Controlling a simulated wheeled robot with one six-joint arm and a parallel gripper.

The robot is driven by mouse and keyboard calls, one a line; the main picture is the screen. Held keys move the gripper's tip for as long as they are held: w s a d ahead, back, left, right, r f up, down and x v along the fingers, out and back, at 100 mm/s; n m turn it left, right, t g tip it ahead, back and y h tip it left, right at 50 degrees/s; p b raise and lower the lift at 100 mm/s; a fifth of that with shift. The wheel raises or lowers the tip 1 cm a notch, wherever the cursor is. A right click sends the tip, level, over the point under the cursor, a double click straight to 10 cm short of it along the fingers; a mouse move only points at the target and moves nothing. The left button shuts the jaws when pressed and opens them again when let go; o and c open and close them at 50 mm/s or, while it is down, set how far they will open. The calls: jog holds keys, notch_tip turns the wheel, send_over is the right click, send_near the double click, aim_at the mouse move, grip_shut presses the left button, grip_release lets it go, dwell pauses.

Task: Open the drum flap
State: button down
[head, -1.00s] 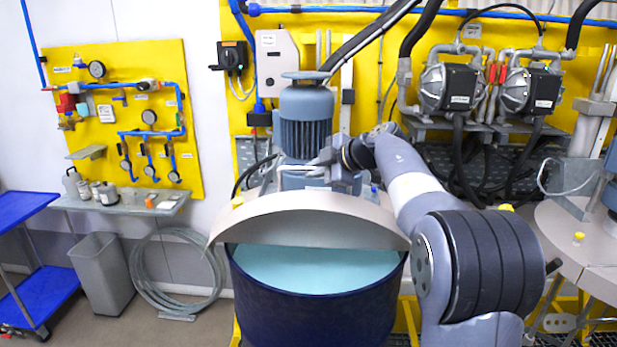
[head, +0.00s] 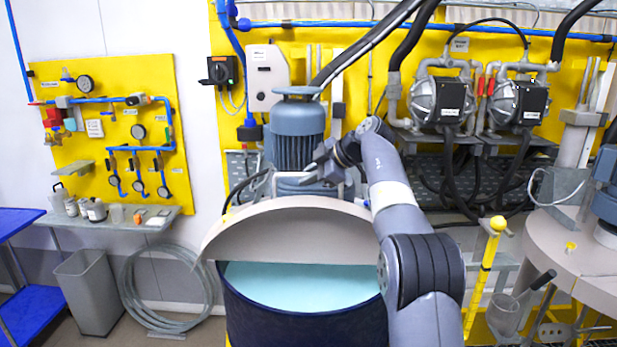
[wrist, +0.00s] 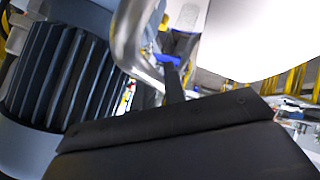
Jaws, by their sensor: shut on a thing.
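The drum (head: 300,318) is dark blue and stands in the lower middle of the head view. Its beige flap (head: 290,232) is raised at the back, and pale turquoise contents (head: 300,285) show below it. My gripper (head: 316,174) is behind the flap's upper edge, in front of the grey-blue motor (head: 296,135). It is shut on the flap handle, a bent silver bar (wrist: 130,40) in the wrist view. The exact contact is hidden by the dark gripper body. The ribbed motor also fills the left of the wrist view (wrist: 60,75).
A beige drum lid (head: 570,235) and a yellow post (head: 485,270) stand at the right. Pumps (head: 440,100) hang on the yellow wall. A grey bin (head: 88,290), coiled hose (head: 165,285) and blue cart (head: 30,310) are at the left.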

jog(key=shift+w+f, duration=0.1)
jog(key=shift+w, duration=0.05)
dwell(0.4)
jog(key=c, duration=1.5)
grip_release()
jog(key=v, duration=1)
jog(key=shift+d+r, duration=0.25)
jog(key=shift+r, duration=0.05)
